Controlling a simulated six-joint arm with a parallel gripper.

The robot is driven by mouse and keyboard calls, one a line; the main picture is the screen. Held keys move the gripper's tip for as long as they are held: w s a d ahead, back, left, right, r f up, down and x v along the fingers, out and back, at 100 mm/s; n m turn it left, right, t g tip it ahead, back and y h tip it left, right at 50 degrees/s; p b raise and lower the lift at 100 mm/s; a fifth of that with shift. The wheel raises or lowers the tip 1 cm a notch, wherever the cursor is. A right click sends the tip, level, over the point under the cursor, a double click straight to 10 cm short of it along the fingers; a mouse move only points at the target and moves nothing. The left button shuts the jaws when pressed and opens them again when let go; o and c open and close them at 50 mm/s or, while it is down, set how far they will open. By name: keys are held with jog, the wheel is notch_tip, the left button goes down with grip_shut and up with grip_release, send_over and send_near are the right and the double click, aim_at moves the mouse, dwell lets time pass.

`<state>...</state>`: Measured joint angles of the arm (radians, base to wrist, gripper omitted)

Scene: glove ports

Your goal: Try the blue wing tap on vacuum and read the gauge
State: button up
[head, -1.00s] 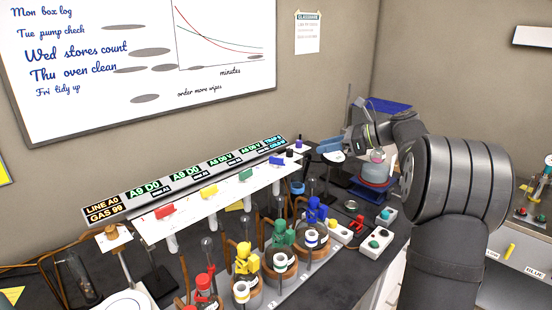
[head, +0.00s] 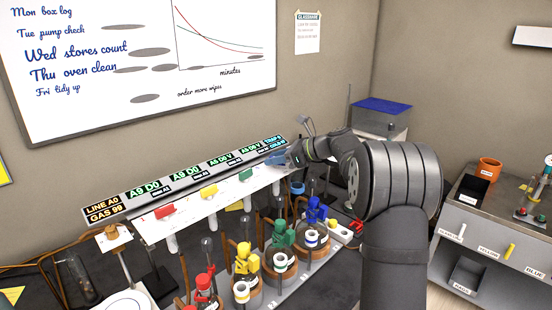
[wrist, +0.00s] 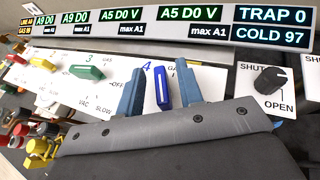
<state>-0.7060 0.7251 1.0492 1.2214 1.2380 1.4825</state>
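The blue wing tap (wrist: 163,88), marked 4 on the white panel (wrist: 215,88), stands nearly upright in the wrist view. My gripper (wrist: 158,75) is open, with one blue finger on each side of the tap and a small gap to each. In the head view my gripper (head: 276,158) hides the blue tap. The gauge strip (wrist: 150,33) reads A9 D0, A9 D0, A5 D0 V and A5 D0 V with max A1. Its right end reads TRAP 0, COLD 97. In the head view its left end reads LINE A0, GAS 99.
Green (wrist: 87,73), yellow (head: 208,191) and red (head: 165,211) taps sit along the panel to the left. A black SHUT/OPEN knob (wrist: 268,78) is close on the right. Clamped flasks with coloured fittings (head: 282,235) stand below the panel.

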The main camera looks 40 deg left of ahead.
grip_shut()
jog(key=shift+n+g, duration=0.3)
jog(key=shift+g, duration=0.1)
jog(key=n+g+h, duration=0.2)
jog(key=n+g, duration=0.1)
jog(key=shift+a, duration=0.1)
jog(key=shift+n+g+h, duration=1.1)
jog(key=shift+n+h, duration=0.4)
jog(key=shift+n, duration=0.1)
jog(key=shift+n+h, duration=0.3)
grip_release()
